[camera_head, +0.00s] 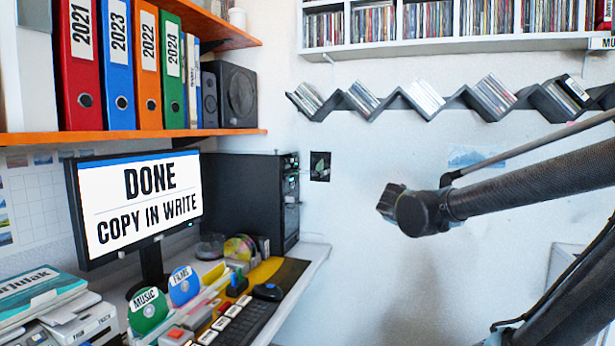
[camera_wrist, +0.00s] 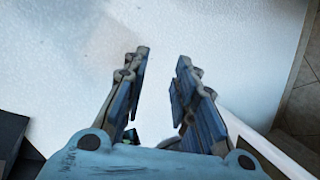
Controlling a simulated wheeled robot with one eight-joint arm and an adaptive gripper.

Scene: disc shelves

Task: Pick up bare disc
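A shiny, rainbow-tinted disc (camera_head: 240,248) with no readable label is on the desk below the black tower. A green disc labelled MUSIC (camera_head: 148,312) and a blue disc labelled FILMS (camera_head: 184,285) stand upright nearer the front. I cannot tell for sure which disc is the bare one. My gripper (camera_wrist: 163,56) is open in the wrist view, with nothing between its fingers. In the head view my arm's end is in the air before the wall, right of the desk and apart from the discs.
The monitor (camera_head: 138,204) reads "DONE COPY IN WRITE". A black tower (camera_head: 245,200) stands at the desk's back. A keyboard (camera_head: 243,322) and mouse (camera_head: 267,291) lie near the front edge. A zigzag shelf (camera_head: 385,107) holds cases. An orange shelf (camera_head: 140,136) overhangs the desk.

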